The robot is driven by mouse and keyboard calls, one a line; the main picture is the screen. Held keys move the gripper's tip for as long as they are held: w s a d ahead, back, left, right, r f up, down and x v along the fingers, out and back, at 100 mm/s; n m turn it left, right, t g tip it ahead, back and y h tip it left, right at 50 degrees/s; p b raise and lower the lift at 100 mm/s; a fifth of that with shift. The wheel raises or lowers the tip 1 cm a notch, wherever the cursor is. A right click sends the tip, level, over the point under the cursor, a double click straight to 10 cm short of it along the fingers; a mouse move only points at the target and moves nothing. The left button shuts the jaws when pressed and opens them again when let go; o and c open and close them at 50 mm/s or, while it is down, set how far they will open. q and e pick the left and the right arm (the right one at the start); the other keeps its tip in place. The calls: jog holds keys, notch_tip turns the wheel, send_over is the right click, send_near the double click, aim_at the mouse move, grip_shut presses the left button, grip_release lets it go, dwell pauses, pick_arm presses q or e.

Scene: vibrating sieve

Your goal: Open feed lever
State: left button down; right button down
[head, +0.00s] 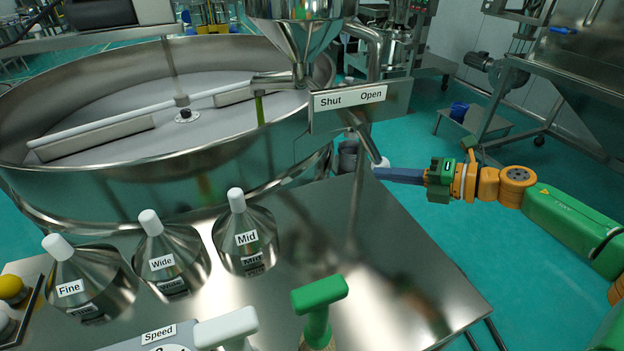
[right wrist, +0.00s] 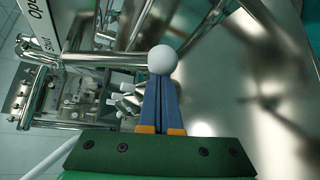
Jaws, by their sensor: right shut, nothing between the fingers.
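The feed lever is a metal rod with a white ball knob (head: 381,163). It slants down to the right from below the plate marked "Shut" and "Open" (head: 348,98), its knob below the "Open" end. My right gripper (head: 377,173) comes in from the right, shut and empty, its blue fingertips at the knob. In the right wrist view the knob (right wrist: 162,59) sits just beyond the closed fingertips (right wrist: 162,80); I cannot tell whether they touch. My left gripper is not in view.
The round sieve pan (head: 90,165) fills the left, with a feed hopper (head: 300,35) above its right side. Cone-shaped outlets marked "Fine", "Wide" and "Mid" (head: 245,235) and a green T-shaped handle (head: 320,293) stand nearer. The steel tabletop (head: 400,285) is clear at right.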

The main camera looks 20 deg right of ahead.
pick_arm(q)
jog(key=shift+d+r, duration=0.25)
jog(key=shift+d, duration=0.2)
pick_arm(e)
jog(key=shift+d+r, duration=0.65)
jog(key=shift+d, duration=0.35)
